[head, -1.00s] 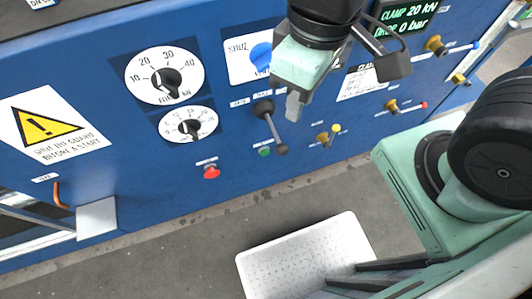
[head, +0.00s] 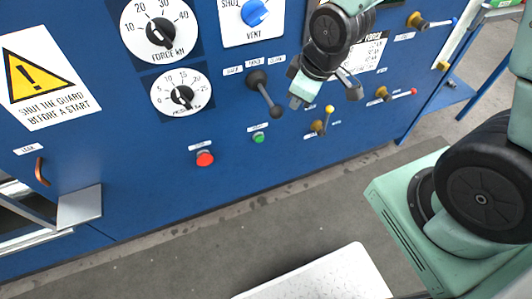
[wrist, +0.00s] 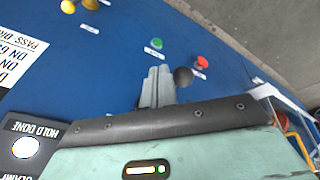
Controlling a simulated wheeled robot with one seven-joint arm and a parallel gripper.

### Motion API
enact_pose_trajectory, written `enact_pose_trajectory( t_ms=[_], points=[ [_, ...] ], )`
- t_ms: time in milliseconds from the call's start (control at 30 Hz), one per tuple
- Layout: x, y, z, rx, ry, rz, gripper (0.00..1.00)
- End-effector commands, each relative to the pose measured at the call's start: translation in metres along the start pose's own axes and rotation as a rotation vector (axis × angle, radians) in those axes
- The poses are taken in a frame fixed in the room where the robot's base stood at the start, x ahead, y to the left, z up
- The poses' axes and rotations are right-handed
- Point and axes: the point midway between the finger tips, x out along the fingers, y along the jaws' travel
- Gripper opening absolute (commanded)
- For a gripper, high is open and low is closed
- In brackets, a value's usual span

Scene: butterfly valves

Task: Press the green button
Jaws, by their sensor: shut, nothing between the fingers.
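The green button (head: 258,137) is a small round button low on the blue panel, under a white label. It also shows in the wrist view (wrist: 156,43), beyond my fingertips. My gripper (head: 295,103) is in front of the panel, above and right of the green button in the head view, and apart from it. In the wrist view my gripper's fingers (wrist: 158,86) are together with nothing between them. A red button (head: 205,158) sits left of the green one in the head view; it also shows in the wrist view (wrist: 202,62).
A lever with a black knob (head: 275,111) sticks out close to my fingers; the knob (wrist: 183,76) is beside them in the wrist view. A yellow-tipped brass valve (head: 322,122) is right of the green button. A white tray (head: 330,280) stands below.

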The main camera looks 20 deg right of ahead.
Motion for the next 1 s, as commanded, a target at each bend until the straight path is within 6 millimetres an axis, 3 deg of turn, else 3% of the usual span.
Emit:
enact_pose_trajectory(
  t_ms=[33,567,1000],
  points=[
    [0.011,0.004,0.004,-0.002,0.003,0.006,0.00],
    [0.070,0.015,0.012,-0.229,0.097,0.022,0.00],
    [0.157,0.003,0.035,-0.586,0.294,0.031,0.00]
  ],
)
